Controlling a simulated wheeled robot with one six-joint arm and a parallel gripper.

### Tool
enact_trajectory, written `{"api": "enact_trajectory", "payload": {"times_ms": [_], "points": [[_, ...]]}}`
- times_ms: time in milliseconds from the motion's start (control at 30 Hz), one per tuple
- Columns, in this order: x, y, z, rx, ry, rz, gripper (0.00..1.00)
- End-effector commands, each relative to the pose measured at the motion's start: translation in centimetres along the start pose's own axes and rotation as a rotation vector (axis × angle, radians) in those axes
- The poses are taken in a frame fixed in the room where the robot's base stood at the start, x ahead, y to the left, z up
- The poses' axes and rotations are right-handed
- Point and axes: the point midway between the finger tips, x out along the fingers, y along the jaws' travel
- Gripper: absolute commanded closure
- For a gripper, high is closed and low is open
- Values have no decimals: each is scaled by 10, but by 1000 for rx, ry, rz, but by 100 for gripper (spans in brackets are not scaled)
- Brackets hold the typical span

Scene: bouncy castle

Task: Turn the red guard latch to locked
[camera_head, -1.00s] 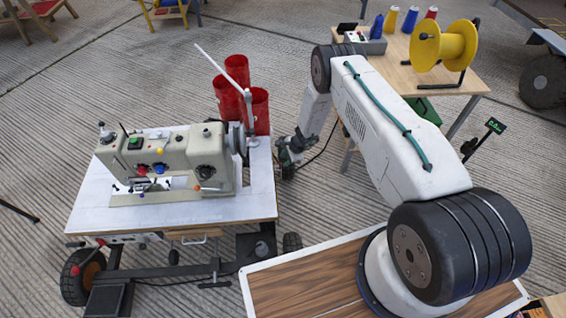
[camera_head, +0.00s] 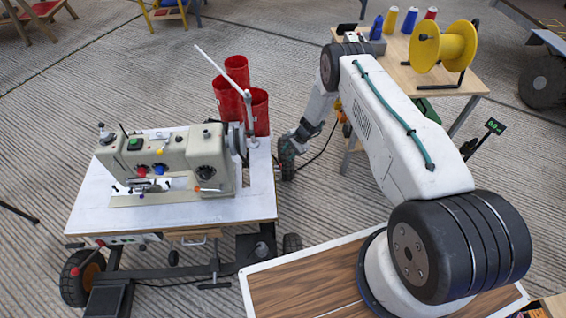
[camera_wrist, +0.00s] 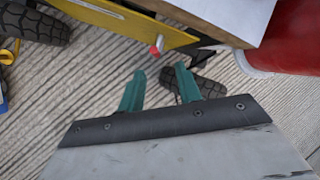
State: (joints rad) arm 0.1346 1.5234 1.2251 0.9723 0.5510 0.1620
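My gripper (camera_wrist: 160,70) shows in the wrist view with two green fingers spread apart and nothing between them. Beyond the fingertips, a small red-tipped latch (camera_wrist: 157,46) stands on a yellow panel (camera_wrist: 120,22) below a wooden edge. It appears apart from the fingers. I cannot read which position the latch is in. The fingers cannot be made out there, and the yellow panel is not visible.
The sewing machine (camera_head: 165,165) stands on the table with red cylinders (camera_head: 260,110) behind it. A red rounded body (camera_wrist: 288,40) and a tyre (camera_wrist: 205,88) lie close in the wrist view. A wooden table (camera_head: 400,80) with a yellow spool (camera_head: 443,46) stands at the back right.

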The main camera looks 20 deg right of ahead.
Motion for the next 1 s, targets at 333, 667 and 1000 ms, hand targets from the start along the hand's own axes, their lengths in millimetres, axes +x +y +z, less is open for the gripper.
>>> {"api": "enact_trajectory", "payload": {"times_ms": [333, 667, 1000], "points": [[14, 4, 4, -44, -43, 73, 66], [63, 7, 6, -44, -41, 71, 66], [73, 7, 6, -43, -41, 70, 66]]}}
